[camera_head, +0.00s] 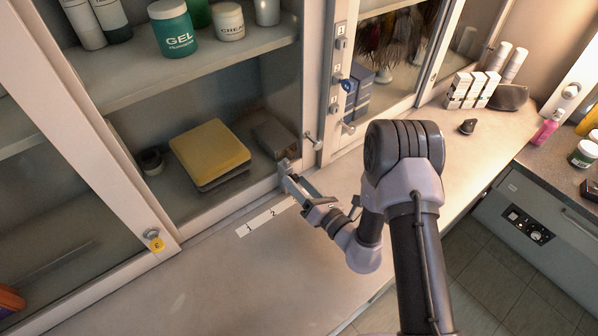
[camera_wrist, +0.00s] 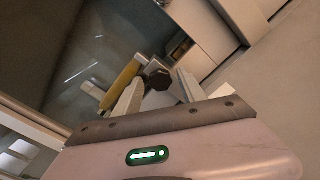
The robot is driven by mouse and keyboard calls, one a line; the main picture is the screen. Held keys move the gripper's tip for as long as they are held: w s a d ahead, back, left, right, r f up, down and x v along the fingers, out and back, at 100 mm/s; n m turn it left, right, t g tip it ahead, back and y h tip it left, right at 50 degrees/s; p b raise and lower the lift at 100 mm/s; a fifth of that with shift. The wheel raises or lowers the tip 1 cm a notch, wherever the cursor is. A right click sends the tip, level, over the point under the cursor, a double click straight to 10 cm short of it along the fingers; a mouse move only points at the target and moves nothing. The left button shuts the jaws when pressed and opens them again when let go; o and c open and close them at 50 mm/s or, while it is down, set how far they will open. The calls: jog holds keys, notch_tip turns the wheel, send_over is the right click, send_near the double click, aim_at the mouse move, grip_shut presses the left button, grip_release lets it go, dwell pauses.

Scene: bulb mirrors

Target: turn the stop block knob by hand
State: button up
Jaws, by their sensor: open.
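The stop block knob (camera_wrist: 158,80) is a dark, faceted knob in the wrist view, between the tips of my two pale fingers. My gripper (camera_wrist: 157,92) is open around it, and I cannot tell whether either finger touches it. In the head view my gripper (camera_head: 295,187) is at the bottom rail of the cabinet, beside a small grey block (camera_head: 284,167) at the foot of the post. The knob itself is hidden or too small to tell there.
A yellow-tagged lock (camera_head: 156,243) is on the left frame.

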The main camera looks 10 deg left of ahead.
jog(key=shift+f+m, duration=0.1)
jog(key=shift+m, duration=0.3)
jog(key=shift+x, duration=0.8)
jog(key=shift+r, duration=0.2)
jog(key=shift+w+r, duration=0.1)
jog(key=c, duration=1)
jog(key=shift+c, duration=0.2)
